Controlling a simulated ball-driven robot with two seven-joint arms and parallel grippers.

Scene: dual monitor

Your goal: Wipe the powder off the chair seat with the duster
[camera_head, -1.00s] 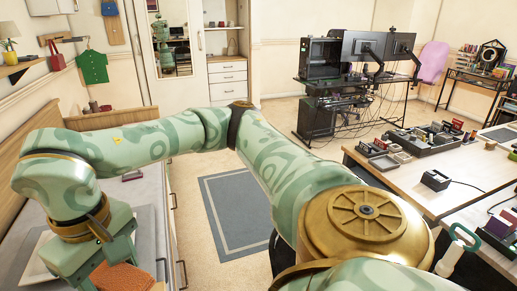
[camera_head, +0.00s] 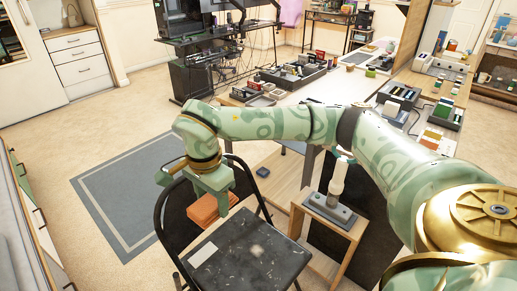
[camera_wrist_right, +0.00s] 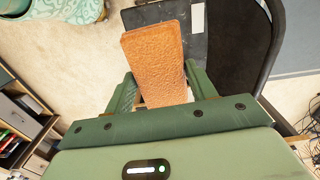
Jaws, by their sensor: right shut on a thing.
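The duster is an orange, rough-textured block (camera_head: 203,209), also large in the right wrist view (camera_wrist_right: 154,58). My right gripper (camera_head: 213,190) is shut on it, with green fingers on both sides in the wrist view (camera_wrist_right: 160,88). The black chair seat (camera_head: 235,275) is at the bottom middle of the head view. Pale powder (camera_head: 257,251) shows as a smudge and scattered specks on it, beside a whitish rectangular patch (camera_head: 203,254). The duster is near the seat's far left edge, by the curved backrest (camera_head: 165,205); its height above the seat is unclear. My left gripper is out of view.
A wooden stand (camera_head: 342,222) with a white bottle-like object (camera_head: 337,180) is right of the chair. A long table (camera_head: 325,88) with boxes lies behind my right arm. A grey rug (camera_head: 120,200) and open floor are on the left.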

